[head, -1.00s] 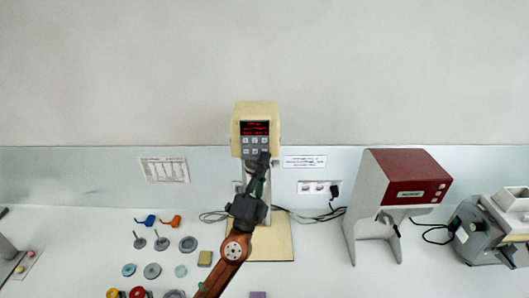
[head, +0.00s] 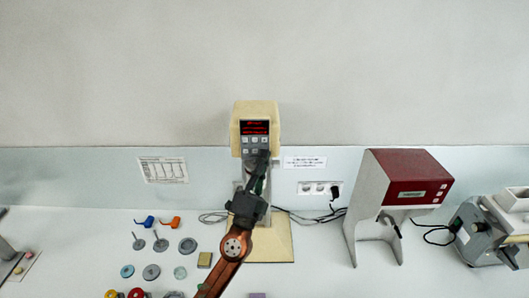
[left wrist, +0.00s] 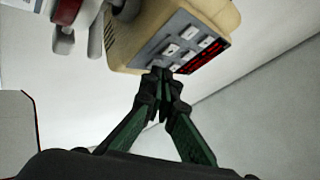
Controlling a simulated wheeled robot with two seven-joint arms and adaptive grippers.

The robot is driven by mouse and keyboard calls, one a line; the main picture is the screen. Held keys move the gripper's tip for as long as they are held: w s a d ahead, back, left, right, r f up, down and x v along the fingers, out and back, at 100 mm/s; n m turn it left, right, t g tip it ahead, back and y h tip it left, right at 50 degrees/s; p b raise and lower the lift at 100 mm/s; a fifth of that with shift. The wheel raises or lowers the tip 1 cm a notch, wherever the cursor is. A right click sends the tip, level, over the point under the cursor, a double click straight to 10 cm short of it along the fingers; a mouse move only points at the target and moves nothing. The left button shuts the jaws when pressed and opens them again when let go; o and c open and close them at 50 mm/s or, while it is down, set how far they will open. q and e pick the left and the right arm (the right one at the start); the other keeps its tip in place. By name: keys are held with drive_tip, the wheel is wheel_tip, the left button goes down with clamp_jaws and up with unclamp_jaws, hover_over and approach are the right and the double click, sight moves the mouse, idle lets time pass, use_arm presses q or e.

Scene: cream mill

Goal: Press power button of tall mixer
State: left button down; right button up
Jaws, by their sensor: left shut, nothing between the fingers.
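The tall mixer (head: 256,112) is a cream unit with a lit red display and a keypad of several light buttons (head: 249,140) on its front. It stands at the back of the bench, above a cream base plate (head: 275,240). My left gripper (head: 262,156) is shut and empty, its tips at the lower part of the keypad, hiding the lower right buttons. In the left wrist view, the fingertips (left wrist: 160,76) are together at the keypad's edge (left wrist: 185,45); I cannot tell whether they touch a button. My right gripper is not in view.
A red and grey machine (head: 405,180) stands to the right, with a grey device (head: 480,232) beyond it. Black cables run behind the mixer.

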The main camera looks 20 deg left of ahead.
use_arm(q)
drive_tip(key=shift+w, duration=0.1)
drive_tip(key=shift+s, duration=0.2)
drive_tip(key=shift+s+d, duration=0.15)
drive_tip(key=shift+s, duration=0.4)
idle(0.3)
drive_tip(key=s, duration=0.1)
drive_tip(key=s+d+p, duration=0.1)
drive_tip(key=s, duration=0.2)
drive_tip(key=shift+s+d+r+p, duration=0.2)
drive_tip(key=shift+s+r+p, duration=0.1)
drive_tip(key=shift+s, duration=0.1)
drive_tip(key=shift+f, duration=0.1)
idle(0.4)
